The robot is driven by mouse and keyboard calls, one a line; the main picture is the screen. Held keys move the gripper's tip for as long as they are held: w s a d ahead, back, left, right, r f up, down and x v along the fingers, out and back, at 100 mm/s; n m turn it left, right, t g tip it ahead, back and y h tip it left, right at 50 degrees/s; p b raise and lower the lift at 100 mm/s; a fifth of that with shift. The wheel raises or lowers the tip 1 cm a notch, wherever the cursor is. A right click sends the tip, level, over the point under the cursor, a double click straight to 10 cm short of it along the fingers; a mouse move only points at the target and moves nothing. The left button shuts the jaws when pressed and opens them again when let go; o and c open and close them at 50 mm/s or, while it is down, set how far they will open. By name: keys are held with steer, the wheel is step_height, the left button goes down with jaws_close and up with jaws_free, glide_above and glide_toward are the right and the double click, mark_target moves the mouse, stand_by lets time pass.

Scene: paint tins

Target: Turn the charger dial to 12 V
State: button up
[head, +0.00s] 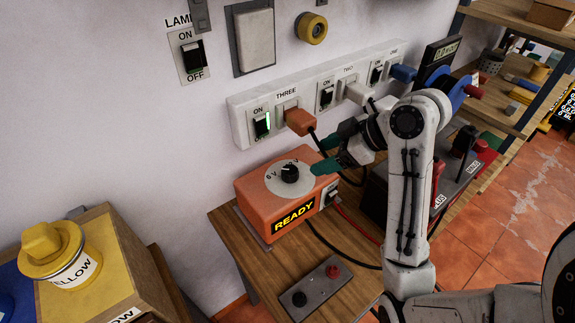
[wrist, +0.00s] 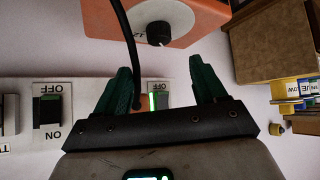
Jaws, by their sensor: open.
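The orange charger (head: 262,206) sits on a small wooden table, with a lit READY sign (head: 294,215) on its front. Its black dial (head: 289,173) stands on a pale round plate marked 6 V at the left; another V mark is partly legible. The dial's pointer is too small to read surely. My gripper (head: 320,156), with green fingers, is open and empty, right of the dial and apart from it. In the wrist view the dial (wrist: 158,33) shows beyond the gap between the open fingers (wrist: 160,65), with a partly hidden 12 mark beside it.
A white power strip (head: 246,116) with switches and plugs runs along the wall behind. An orange plug (head: 299,121) and its black cable hang close to my gripper. A grey plate with two terminals (head: 316,286) lies in front.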

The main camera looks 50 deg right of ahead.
mark_target(290, 170)
steer(key=b+x, duration=0.6)
steer(key=x, duration=0.3)
steer(key=shift+w+f, duration=0.1)
steer(key=shift+w, duration=0.05)
steer(key=shift+w+a+f, duration=0.1)
steer(key=shift+w+f, duration=0.3)
steer(key=shift+c, duration=0.3)
steer(key=c, duration=1)
